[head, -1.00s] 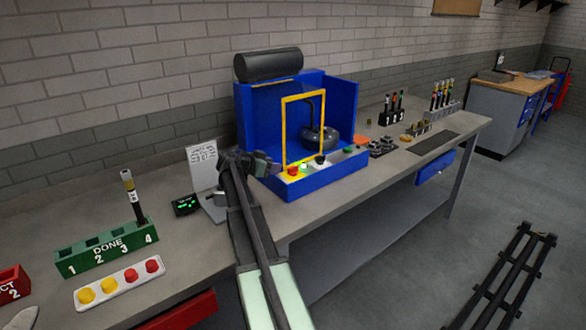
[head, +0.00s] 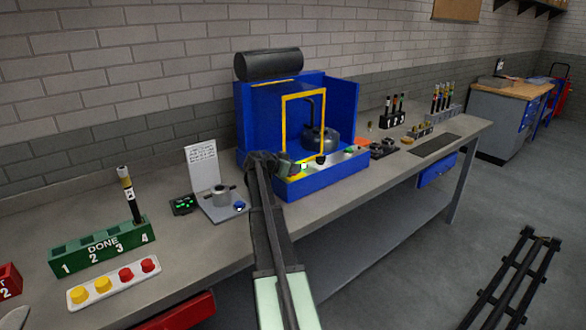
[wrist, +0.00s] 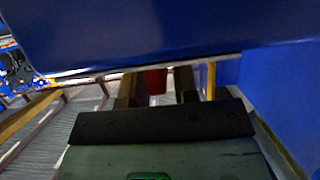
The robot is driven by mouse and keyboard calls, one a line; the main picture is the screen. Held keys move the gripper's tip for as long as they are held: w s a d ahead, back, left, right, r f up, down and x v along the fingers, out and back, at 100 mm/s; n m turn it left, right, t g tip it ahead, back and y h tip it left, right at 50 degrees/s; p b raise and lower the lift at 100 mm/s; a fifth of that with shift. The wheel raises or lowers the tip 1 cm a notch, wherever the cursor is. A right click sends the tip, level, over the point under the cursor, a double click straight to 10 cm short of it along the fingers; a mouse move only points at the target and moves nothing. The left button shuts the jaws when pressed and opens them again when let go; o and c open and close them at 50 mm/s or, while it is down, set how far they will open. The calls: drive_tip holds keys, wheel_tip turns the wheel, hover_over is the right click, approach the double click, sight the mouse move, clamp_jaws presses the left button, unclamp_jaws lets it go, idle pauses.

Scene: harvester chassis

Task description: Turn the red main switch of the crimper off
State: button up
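The crimper (head: 330,183) is a blue open-fronted machine with a yellow frame and a black cylinder on top. My gripper (head: 303,168) is at the left end of its front control strip and hides the red main switch in the head view. In the wrist view a red part (wrist: 155,82), likely the switch, shows between my two dark fingers (wrist: 158,88). The fingers stand apart, with a visible gap on the right of the red part. Contact on its left side cannot be told. The switch's setting cannot be seen.
A green DONE rack (head: 104,247) with one upright tube and a pad of yellow and red buttons (head: 114,283) are at left. A small stand with a white card (head: 202,165) is left of the crimper. Small racks (head: 392,118) stand right. The yellow frame rises behind my gripper.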

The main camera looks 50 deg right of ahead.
drive_tip(key=shift+a, duration=0.1)
clamp_jaws()
drive_tip(key=shift+s, duration=0.1)
